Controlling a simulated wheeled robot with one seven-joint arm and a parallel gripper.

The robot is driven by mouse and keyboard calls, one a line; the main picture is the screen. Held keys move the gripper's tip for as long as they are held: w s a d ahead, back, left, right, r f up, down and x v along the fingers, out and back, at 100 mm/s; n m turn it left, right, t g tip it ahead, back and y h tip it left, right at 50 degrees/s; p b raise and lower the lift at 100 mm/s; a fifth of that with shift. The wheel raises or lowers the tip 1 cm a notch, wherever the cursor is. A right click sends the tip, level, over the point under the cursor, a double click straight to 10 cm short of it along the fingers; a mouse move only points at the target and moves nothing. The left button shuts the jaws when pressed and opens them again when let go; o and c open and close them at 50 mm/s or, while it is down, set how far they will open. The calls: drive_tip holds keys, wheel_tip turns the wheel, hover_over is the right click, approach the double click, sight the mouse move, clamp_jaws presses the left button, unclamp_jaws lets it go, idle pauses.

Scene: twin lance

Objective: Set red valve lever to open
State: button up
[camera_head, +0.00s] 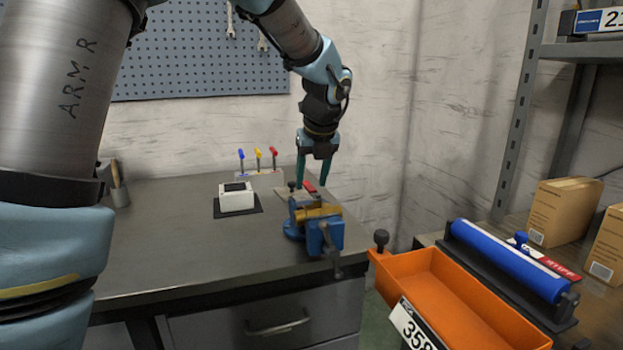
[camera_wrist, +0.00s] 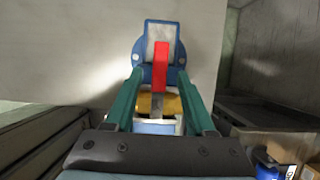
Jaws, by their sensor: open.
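The red lever (camera_head: 309,186) shows by my gripper, just behind the blue vise (camera_head: 330,237). In the wrist view the red lever (camera_wrist: 161,62) points up the picture, with a grey metal stem below it, over a blue body with a pale panel (camera_wrist: 153,33). My gripper (camera_head: 311,183) points down with its green fingers apart. In the wrist view my gripper (camera_wrist: 161,74) has one finger on each side of the lever, with gaps. I cannot tell whether the fingertips are level with the lever. No open or shut marking is readable.
The vise with yellow jaws (camera_head: 318,213) stands close below my gripper. A white box (camera_head: 237,203) on a dark pad and a rack of blue, yellow and red-handled tools (camera_head: 257,158) stand left. An orange bin (camera_head: 410,268) is at right.

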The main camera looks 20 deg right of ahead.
drive_tip(key=shift+w+f, duration=0.1)
drive_tip(key=shift+f, duration=0.1)
clamp_jaws()
idle(0.4)
idle(1.0)
